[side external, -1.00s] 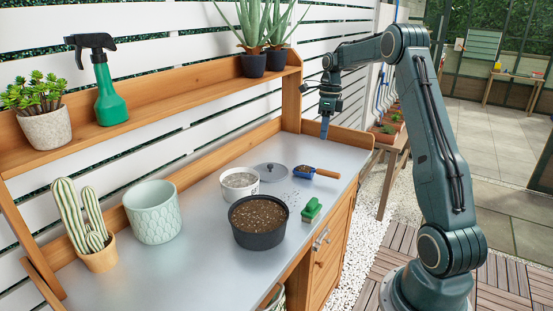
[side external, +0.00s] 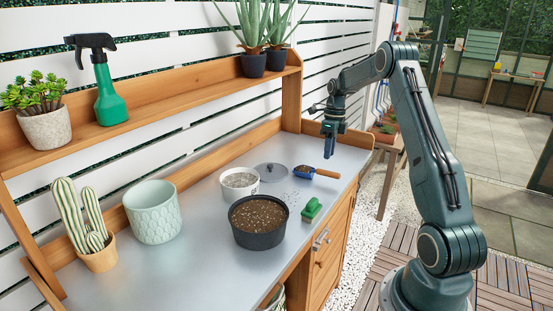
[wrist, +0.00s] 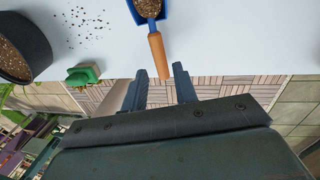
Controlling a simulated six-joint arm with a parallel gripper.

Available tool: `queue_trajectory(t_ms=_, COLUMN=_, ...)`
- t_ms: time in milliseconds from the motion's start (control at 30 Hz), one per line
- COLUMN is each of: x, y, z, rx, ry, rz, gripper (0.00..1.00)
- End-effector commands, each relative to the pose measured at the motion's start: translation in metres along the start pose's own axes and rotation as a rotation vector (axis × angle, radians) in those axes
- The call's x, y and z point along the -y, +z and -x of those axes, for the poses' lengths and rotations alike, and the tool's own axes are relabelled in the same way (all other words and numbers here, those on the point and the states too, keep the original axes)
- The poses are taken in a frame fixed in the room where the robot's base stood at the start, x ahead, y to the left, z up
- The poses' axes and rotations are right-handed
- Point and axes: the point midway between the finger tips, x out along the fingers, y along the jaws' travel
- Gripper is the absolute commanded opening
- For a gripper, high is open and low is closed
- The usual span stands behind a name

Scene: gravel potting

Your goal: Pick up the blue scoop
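The blue scoop (side external: 306,172) lies on the metal bench top (side external: 190,240) near its right end, its wooden handle pointing right toward the bench's edge. Brown gravel sits in its bowl. In the wrist view the scoop (wrist: 138,16) is at the top, with its orange-brown handle (wrist: 159,56) pointing down toward my gripper.
A wooden end board (side external: 338,134) rises behind my gripper.

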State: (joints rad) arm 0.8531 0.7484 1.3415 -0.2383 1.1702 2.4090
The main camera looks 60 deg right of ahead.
Motion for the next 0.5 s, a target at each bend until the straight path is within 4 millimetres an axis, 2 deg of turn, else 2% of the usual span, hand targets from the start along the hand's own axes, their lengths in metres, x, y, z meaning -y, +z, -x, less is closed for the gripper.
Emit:
queue_trajectory(t_ms=33, x=-0.001, y=0.000, z=-0.009, rx=-0.002, ry=0.002, rz=0.000, gripper=0.29)
queue_trajectory(t_ms=200, x=-0.001, y=0.000, z=-0.028, rx=-0.001, ry=0.001, rz=0.001, gripper=0.29)
queue_trajectory(t_ms=500, x=-0.001, y=0.000, z=-0.036, rx=-0.001, ry=0.000, rz=0.001, gripper=0.29)
